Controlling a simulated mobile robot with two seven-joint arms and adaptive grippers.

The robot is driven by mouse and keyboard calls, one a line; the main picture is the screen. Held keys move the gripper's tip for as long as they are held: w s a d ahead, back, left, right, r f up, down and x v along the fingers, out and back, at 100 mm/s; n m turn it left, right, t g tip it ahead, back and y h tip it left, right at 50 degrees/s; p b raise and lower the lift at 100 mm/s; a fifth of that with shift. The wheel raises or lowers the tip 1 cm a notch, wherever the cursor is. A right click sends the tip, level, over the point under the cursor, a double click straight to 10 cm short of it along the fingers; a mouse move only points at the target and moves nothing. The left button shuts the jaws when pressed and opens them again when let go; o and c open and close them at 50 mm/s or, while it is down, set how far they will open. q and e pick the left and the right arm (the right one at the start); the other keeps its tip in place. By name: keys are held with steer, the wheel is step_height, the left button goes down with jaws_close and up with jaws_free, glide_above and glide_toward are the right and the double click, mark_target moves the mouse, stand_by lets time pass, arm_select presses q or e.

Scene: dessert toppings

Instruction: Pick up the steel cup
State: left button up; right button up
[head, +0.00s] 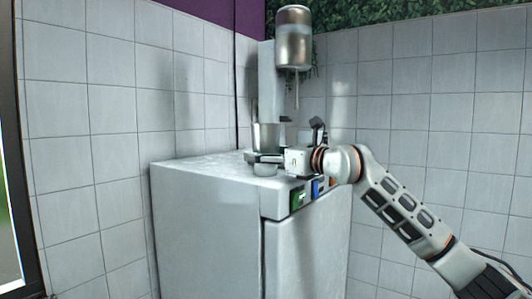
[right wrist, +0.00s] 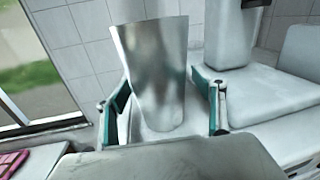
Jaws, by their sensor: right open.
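The steel cup (head: 265,137) stands upright at the mixer on top of the white cabinet in the head view. In the right wrist view the tall, shiny steel cup (right wrist: 152,75) fills the middle, appearing between the fingers. My left gripper is not in view.
The mixer (head: 293,42) has a steel head and thin shaft above and right of the cup; its pale stand (head: 267,85) rises behind. The white cabinet (head: 200,170) has clear top space at left. Green (head: 298,201) and blue (head: 319,187) pieces are on its front edge.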

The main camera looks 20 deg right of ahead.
steer(key=shift+r, duration=0.1)
steer(key=c, duration=1.6)
step_height(320, 180, up, 20)
steer(key=shift+p, duration=0.55)
